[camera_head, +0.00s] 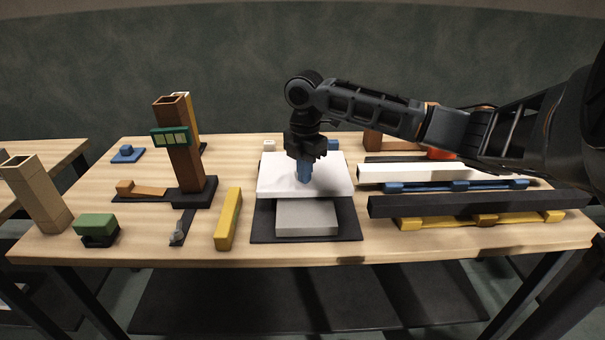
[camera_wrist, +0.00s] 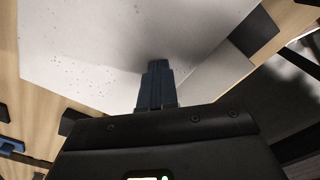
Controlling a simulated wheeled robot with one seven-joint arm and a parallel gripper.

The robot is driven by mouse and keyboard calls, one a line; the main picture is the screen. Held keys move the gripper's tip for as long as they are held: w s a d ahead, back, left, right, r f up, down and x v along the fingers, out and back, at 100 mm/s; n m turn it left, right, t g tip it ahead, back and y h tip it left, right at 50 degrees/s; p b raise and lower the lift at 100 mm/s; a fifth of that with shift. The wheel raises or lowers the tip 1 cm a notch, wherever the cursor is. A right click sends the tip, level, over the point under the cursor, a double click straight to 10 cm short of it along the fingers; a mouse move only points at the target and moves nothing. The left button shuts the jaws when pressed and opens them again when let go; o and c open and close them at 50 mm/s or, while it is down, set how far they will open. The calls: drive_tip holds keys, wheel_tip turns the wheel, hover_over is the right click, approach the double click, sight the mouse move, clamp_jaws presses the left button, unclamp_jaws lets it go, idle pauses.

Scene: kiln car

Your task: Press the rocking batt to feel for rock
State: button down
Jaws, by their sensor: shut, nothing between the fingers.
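The batt (camera_head: 275,181) is a white square slab in the middle of the table in the head view. It lies over a dark mat (camera_head: 261,229) and hides what is under it. My gripper (camera_head: 304,180) points down at the batt with its blue fingers shut and empty. In the wrist view the fingertips (camera_wrist: 157,65) are at the speckled white batt (camera_wrist: 85,45), with a dark shadow beside them. I cannot tell for certain whether they touch it. Any tilt of the batt is too small to tell.
A grey block (camera_head: 306,218) lies on the mat in front of the batt. A yellow bar (camera_head: 228,219) lies to the left, near a tall brown post (camera_head: 180,150). White (camera_head: 430,173) and black (camera_head: 470,204) beams on supports lie to the right. My arm reaches in from the right above them.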

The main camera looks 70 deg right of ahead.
drive_tip(key=shift+r+p, duration=1.85)
drive_tip(key=shift+r, duration=0.55)
